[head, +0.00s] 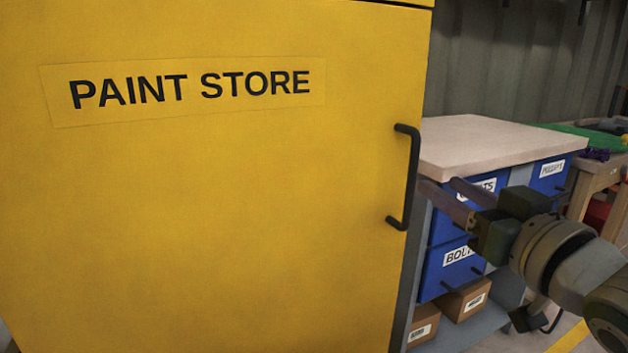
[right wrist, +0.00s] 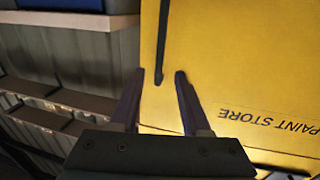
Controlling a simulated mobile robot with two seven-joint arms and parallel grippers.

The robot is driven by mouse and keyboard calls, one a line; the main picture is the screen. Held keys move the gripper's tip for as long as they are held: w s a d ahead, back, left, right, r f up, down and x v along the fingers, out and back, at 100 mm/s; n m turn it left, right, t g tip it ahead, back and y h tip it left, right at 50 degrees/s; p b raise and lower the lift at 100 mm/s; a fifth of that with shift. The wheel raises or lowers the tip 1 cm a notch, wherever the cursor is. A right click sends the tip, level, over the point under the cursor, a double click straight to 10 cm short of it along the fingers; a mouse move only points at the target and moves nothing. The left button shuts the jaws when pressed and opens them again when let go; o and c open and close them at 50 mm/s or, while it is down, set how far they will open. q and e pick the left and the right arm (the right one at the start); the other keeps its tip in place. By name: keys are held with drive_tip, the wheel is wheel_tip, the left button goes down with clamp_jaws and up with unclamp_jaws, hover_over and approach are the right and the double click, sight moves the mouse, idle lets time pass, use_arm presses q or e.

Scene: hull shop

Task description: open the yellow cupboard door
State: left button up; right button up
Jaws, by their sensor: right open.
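The yellow cupboard door (head: 230,210), marked "PAINT STORE", fills the left and middle of the head view and looks closed. Its dark upright bar handle (head: 412,178) is near the door's right edge. My right gripper (head: 438,184) is open and empty, just right of the handle, its fingers pointing left toward it. In the right wrist view the handle (right wrist: 162,40) runs down the picture and its end shows between the open fingertips (right wrist: 160,73). I cannot tell how much depth separates the tips from the bar. My left gripper is in neither view.
Right of the cupboard stands a workbench with a pale top (head: 490,140), blue labelled bins (head: 445,270) and cardboard boxes (head: 463,300) on a low shelf. It lies close behind my right gripper. Another bench with a green mat (head: 595,134) stands farther right.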

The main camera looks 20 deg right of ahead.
sight(415, 169)
drive_tip(key=w+b, duration=0.1)
drive_tip(key=w, duration=0.1)
drive_tip(key=w+b, duration=0.1)
drive_tip(key=w, duration=0.2)
drive_tip(key=w+d, duration=0.1)
drive_tip(key=w, duration=0.2)
drive_tip(key=shift+b, duration=0.4)
drive_tip(key=shift+w, duration=0.45)
drive_tip(key=c, duration=0.7)
clamp_jaws()
